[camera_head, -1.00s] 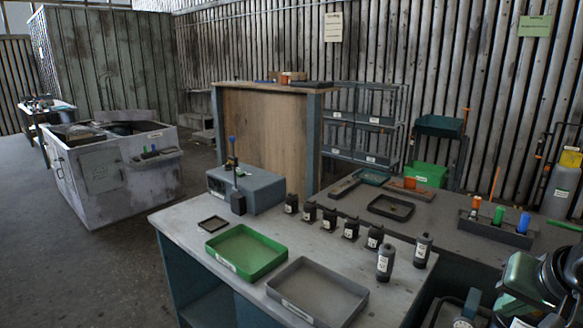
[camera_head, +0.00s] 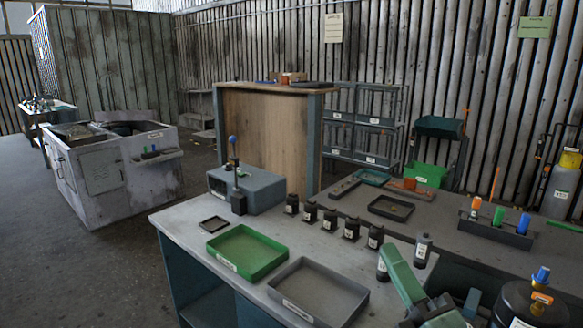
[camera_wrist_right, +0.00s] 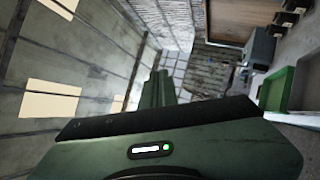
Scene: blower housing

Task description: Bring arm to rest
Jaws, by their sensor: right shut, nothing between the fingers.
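My right gripper (camera_head: 394,262) shows at the lower right of the head view, its green fingers shut and empty. It points up and left over the right end of the grey workbench (camera_head: 190,222). It partly hides one of the dark bottles (camera_head: 382,270) in the picture. In the right wrist view the green fingers (camera_wrist_right: 156,88) are together with nothing between them, and the view is tilted toward the wall. My left gripper does not show.
A grey box with a blue-knobbed lever (camera_head: 265,192) stands at the back. A dark round item with blue and orange tops (camera_head: 500,306) is at the lower right.

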